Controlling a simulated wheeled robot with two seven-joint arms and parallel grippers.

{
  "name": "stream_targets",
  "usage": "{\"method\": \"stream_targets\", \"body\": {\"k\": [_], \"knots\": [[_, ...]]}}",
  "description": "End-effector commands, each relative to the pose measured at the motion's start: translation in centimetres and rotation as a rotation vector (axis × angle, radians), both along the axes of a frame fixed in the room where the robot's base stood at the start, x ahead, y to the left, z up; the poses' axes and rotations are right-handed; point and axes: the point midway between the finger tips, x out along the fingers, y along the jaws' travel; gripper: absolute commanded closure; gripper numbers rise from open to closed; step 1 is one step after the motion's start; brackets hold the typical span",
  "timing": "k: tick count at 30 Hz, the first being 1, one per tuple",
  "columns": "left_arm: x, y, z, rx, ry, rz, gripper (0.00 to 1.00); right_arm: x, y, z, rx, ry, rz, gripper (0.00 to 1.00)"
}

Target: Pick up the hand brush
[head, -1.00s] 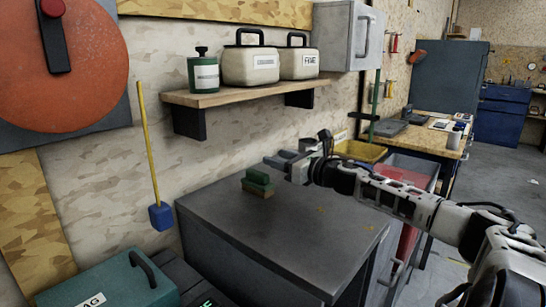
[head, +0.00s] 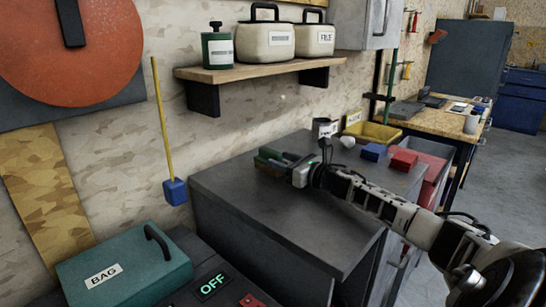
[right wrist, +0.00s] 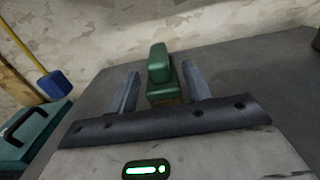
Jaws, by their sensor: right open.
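The hand brush has a green handle and top over a tan lower part. It lies on the grey cabinet top in the head view, where the hand brush (head: 268,156) is partly hidden by my right gripper (head: 282,162). In the right wrist view the hand brush (right wrist: 160,72) stands between the two open fingers of my right gripper (right wrist: 160,90). A gap shows at its left, and the right finger is close to it. The fingers are not closed on it. My left gripper is not in view.
The grey cabinet (head: 300,225) has a bare front top. Blue (head: 374,152) and red (head: 403,160) blocks, a white cup (head: 347,142) and a yellow tray (head: 372,133) lie to the right. A wooden shelf (head: 260,72) with containers hangs above. A teal bag box (head: 125,270) is front left.

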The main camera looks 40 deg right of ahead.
Motion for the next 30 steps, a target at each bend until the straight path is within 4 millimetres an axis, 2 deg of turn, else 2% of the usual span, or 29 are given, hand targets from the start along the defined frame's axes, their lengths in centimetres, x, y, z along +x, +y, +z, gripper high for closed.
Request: {"method": "stream_targets", "body": {"k": [3, 10, 23, 28, 30], "knots": [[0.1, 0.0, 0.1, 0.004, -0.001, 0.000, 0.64, 1.6, 0.1, 0.3, -0.001, -0.003, -0.001, 0.51], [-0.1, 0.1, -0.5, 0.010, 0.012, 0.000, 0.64, 3.6, 0.3, 0.1, 0.000, -0.002, 0.000, 0.51], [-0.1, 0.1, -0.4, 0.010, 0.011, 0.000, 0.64, 4.1, 0.4, 0.1, -0.002, 0.000, 0.001, 0.51], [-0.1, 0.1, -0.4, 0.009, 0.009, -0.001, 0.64, 4.0, 0.4, 0.1, -0.002, 0.000, 0.000, 0.98], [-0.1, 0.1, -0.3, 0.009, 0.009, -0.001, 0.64, 4.0, 0.4, 0.1, -0.002, 0.000, 0.001, 1.00]]}}
